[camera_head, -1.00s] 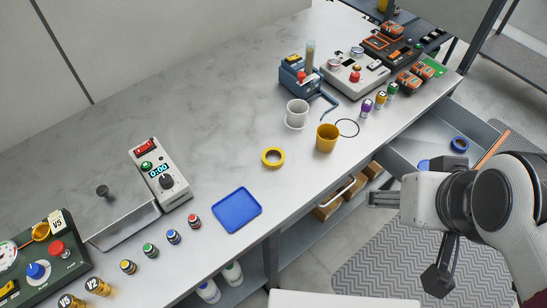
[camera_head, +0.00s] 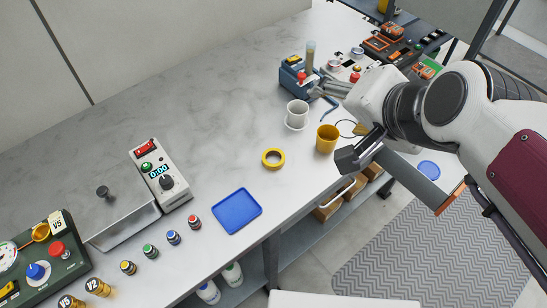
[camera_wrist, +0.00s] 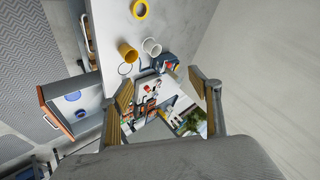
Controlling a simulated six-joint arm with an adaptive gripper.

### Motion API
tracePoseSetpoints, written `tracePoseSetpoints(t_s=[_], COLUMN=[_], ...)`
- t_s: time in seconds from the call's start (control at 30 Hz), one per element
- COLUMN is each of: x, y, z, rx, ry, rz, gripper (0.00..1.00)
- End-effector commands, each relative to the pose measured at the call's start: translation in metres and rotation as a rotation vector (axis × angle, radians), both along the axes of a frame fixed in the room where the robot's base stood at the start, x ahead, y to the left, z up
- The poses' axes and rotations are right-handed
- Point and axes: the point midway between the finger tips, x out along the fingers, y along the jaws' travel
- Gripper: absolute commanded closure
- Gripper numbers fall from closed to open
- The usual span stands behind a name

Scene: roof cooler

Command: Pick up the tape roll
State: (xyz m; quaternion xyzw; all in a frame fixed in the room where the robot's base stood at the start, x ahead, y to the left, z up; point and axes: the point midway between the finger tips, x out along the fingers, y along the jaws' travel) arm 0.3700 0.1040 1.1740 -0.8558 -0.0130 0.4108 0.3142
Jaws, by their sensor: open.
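A yellow tape roll (camera_head: 273,158) lies flat on the workbench, right of the blue tray. It also shows at the top edge of the wrist view (camera_wrist: 140,9). My gripper (camera_head: 335,124) is raised over the right part of the bench, its fingers spread and pointing left. The tape roll is off to its left, apart from it. The wrist view shows nothing between the fingertips (camera_wrist: 164,90).
A yellow cup (camera_head: 326,139) and a white cup (camera_head: 297,113) stand between the roll and my gripper. The blue tray (camera_head: 237,211) lies left of the roll. A blue device (camera_head: 296,75) stands at the back. The open drawer (camera_wrist: 61,105) juts from the bench front.

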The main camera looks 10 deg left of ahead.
Motion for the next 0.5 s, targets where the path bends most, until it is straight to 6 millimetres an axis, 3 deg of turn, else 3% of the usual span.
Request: tracePoseSetpoints(t_s=[0.2, 0.5], x=[0.055, 0.121], y=[0.044, 0.091], z=[0.025, 0.048], rx=[0.288, 0.675], ry=[-0.019, -0.006], rz=[-0.165, -0.424], gripper=[0.38, 0.38])
